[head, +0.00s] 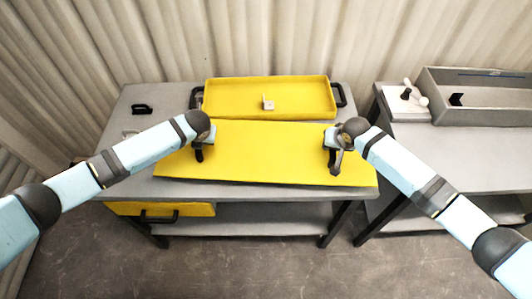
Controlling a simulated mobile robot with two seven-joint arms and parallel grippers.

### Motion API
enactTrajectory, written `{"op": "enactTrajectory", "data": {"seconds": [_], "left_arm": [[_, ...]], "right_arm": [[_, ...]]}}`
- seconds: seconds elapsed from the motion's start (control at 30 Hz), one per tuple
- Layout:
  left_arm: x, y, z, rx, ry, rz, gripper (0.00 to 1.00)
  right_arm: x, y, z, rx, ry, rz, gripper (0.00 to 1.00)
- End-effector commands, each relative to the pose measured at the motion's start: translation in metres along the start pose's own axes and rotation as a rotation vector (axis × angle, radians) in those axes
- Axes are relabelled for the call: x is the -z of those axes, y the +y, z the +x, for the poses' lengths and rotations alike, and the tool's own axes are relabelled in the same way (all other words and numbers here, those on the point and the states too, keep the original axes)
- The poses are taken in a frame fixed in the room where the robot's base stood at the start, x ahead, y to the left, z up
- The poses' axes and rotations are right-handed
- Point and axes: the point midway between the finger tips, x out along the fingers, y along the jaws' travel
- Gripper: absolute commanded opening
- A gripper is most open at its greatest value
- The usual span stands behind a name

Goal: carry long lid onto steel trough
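The long lid (265,160) is a flat yellow panel in front of me, over the front part of the grey table (150,185). I cannot tell if it rests on the table or is slightly above it. My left gripper (199,155) is at the lid's left part and my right gripper (335,165) at its right part, both at dark handle-like pieces. Finger gaps are too small to read. The steel trough (480,97) is a grey open box on the right-hand table, with a small black piece (456,99) inside.
A yellow tray (225,84) with black side handles and a small pale block (268,103) sits behind the lid. A black handle-shaped piece (142,109) lies at left. A white block with a valve-like handle (407,97) stands beside the trough. A gap separates the tables.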

Motion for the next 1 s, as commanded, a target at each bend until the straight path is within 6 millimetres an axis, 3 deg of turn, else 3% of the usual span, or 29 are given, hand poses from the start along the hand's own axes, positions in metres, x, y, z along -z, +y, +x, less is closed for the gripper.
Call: {"op": "enactTrajectory", "data": {"seconds": [1.0], "left_arm": [[-0.0016, 0.0037, -0.0093, -0.002, -0.002, -0.002, 0.00]], "right_arm": [[0.0012, -0.0008, -0.0097, -0.001, 0.001, 0.000, 0.00]]}}
